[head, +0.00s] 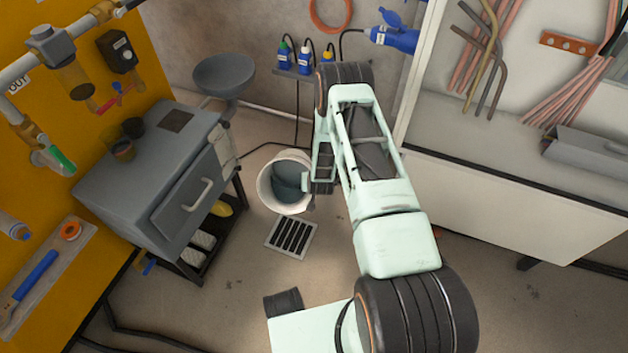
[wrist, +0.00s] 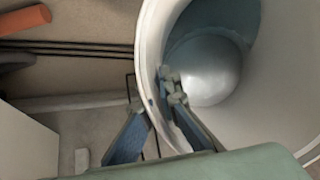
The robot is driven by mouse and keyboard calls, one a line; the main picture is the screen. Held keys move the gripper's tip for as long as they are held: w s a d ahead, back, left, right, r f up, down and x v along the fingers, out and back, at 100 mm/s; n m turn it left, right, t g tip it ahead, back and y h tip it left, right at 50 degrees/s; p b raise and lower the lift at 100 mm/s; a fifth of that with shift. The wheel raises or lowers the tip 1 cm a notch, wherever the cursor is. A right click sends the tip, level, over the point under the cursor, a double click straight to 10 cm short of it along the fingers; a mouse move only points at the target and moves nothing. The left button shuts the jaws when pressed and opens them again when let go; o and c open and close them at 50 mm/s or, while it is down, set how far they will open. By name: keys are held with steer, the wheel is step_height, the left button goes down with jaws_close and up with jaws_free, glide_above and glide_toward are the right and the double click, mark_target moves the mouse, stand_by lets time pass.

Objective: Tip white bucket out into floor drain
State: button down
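The white bucket (head: 264,190) is at the middle of the head view, just behind the floor drain (head: 291,237), a dark slotted grate in a pale frame. Grey-blue contents show inside the bucket; I cannot tell surely whether it is tilted. My gripper (head: 313,187) is at the bucket's right side, partly hidden by my arm. In the wrist view, my gripper's fingers (wrist: 156,98) straddle the rim of the bucket (wrist: 150,45), one outside and one inside, and appear closed on its wall.
A grey cabinet (head: 150,165) on a dark stand is left of the bucket, with a grey bowl (head: 224,75) behind. Small bottles (head: 304,62) stand on a shelf at the back wall. A white bench (head: 500,200) is at the right.

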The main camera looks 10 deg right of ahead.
steer(key=shift+r+t, duration=0.3)
steer(key=shift+r, duration=0.1)
steer(key=shift+a, duration=0.1)
steer(key=shift+s+r, duration=0.15)
steer(key=shift+s, duration=0.15)
steer(key=shift+s+a+r+t+h, duration=0.1)
steer(key=shift+s+r+t+h, duration=0.1)
steer(key=shift+r+t, duration=0.25)
steer(key=shift+s+a+r+t+h, duration=0.1)
steer(key=shift+s+r+t, duration=0.1)
steer(key=shift+t, duration=0.45)
steer(key=shift+s+t+b, duration=0.3)
steer(key=shift+s+b, duration=0.05)
steer(key=shift+b, duration=0.15)
steer(key=shift+s+a+r+t+h+b, duration=0.25)
steer(key=shift+s+r+t+b, duration=0.2)
steer(key=shift+t, duration=0.35)
steer(key=shift+r, duration=0.2)
steer(key=shift+s, duration=0.1)
